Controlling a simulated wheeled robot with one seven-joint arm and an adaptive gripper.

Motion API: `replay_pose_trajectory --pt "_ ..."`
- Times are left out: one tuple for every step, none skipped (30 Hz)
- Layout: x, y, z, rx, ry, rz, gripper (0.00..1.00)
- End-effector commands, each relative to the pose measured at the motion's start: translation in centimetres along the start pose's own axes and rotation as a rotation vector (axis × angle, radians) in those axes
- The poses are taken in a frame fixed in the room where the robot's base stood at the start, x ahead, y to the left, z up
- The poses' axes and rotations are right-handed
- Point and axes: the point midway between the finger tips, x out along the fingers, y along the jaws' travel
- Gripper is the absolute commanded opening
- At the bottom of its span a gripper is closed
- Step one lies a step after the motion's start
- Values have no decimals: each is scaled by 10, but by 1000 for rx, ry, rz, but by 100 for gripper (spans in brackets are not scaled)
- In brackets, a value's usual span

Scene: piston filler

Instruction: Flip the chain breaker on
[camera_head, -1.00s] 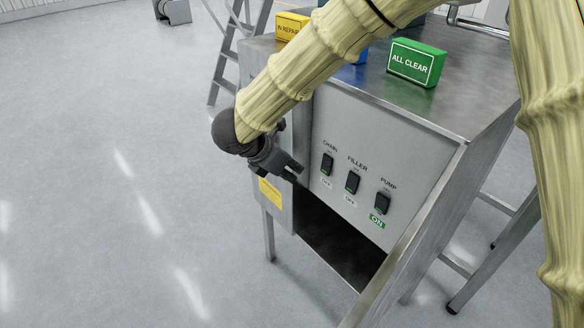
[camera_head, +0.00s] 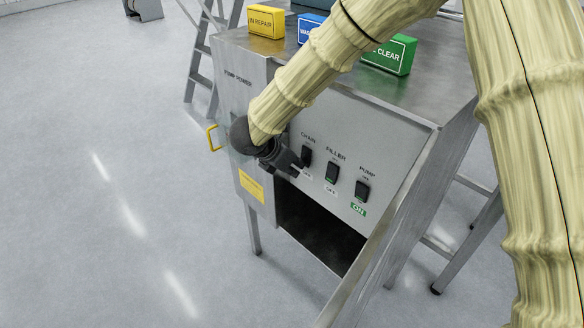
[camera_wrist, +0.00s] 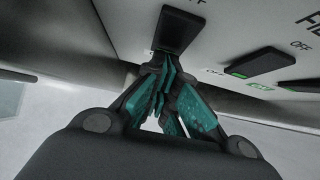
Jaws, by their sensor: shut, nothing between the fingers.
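The chain breaker (camera_head: 306,156) is a black rocker switch under the CHAIN label on the grey panel, the leftmost of three. A pale tag with small lettering sits below it, partly covered by my gripper. My gripper (camera_head: 298,170) is shut and empty, with its tips close to the lower end of this switch. In the wrist view the shut fingertips (camera_wrist: 158,62) lie just below the black chain switch (camera_wrist: 178,32). I cannot tell whether they touch it.
The filler switch (camera_head: 332,173) has an OFF tag, and the pump switch (camera_head: 362,191) has a green ON tag. Yellow, blue and green sign blocks (camera_head: 266,22) stand on the cabinet top. A yellow handle (camera_head: 213,137) sticks out left. A dark opening (camera_head: 315,232) lies below the panel.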

Motion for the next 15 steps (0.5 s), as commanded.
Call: replay_pose_trajectory --pt "0 0 0 0 0 0 0" --pt "0 0 0 0 0 0 0" --pt "0 0 0 0 0 0 0" --pt "0 0 0 0 0 0 0" --pt "0 0 0 0 0 0 0" --pt "1 0 0 0 0 0 0" --pt "2 0 0 0 0 0 0" --pt "4 0 0 1 0 0 0" --pt "7 0 1 1 1 -1 0" --pt "9 0 2 1 1 -1 0" --pt "9 0 3 1 1 0 0" --pt "7 0 4 0 0 0 0" --pt "7 0 3 0 0 0 0" --pt "7 0 3 0 0 0 0" --pt "7 0 3 0 0 0 0"
